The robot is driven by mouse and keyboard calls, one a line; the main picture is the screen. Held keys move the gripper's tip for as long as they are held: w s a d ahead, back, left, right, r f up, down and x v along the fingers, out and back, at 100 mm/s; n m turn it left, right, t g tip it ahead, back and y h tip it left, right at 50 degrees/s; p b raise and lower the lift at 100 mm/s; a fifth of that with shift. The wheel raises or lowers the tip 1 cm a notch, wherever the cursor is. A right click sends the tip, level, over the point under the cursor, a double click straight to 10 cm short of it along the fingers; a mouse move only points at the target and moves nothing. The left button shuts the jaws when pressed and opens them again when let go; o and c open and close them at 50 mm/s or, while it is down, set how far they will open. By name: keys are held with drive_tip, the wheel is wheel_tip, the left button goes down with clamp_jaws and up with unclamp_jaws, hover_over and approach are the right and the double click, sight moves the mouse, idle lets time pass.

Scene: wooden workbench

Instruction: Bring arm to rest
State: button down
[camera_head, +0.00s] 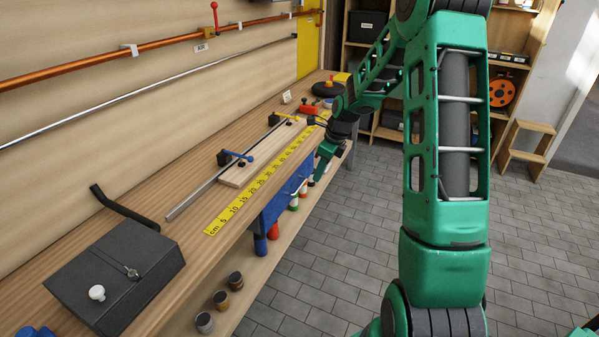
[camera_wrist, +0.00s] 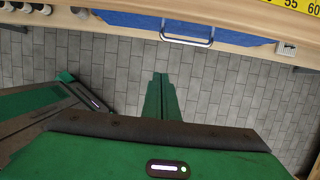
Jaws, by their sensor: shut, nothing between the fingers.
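My green arm rises at the right of the head view and bends back toward the workbench (camera_head: 190,232). My gripper (camera_head: 320,176) hangs by the bench's front edge, near the blue drawer (camera_head: 286,200). In the wrist view my gripper (camera_wrist: 161,88) has its two green fingers together with nothing between them. The fingers appear over the grey tiled floor (camera_wrist: 225,75). The drawer's metal handle (camera_wrist: 187,42) shows beyond the fingertips, apart from them.
A yellow ruler (camera_head: 255,187), a wooden board with clamps (camera_head: 240,176) and a dark box (camera_head: 118,272) lie on the bench. Several small cans (camera_head: 221,300) stand on the lower shelf. A step stool (camera_head: 527,145) stands back right. The floor between is clear.

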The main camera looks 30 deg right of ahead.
drive_tip(key=s+r+n+g+h, duration=0.1)
drive_tip(key=s+r+n, duration=0.45)
drive_tip(key=s, duration=0.35)
drive_tip(key=s+r+n+g+h, duration=0.1)
drive_tip(key=s+r+n, duration=0.45)
drive_tip(key=s, duration=0.35)
drive_tip(key=s+a+r+n, duration=0.1)
drive_tip(key=s+n, duration=0.4)
drive_tip(key=s, duration=0.6)
drive_tip(key=s+a+r+n, duration=0.2)
drive_tip(key=s+n, duration=0.4)
drive_tip(key=s, duration=0.4)
drive_tip(key=shift+s+a+r+g, duration=0.15)
drive_tip(key=shift+s+a+g, duration=0.05)
drive_tip(key=shift+s+g, duration=0.15)
drive_tip(key=shift+w+f, duration=0.25)
drive_tip(key=shift+w, duration=0.4)
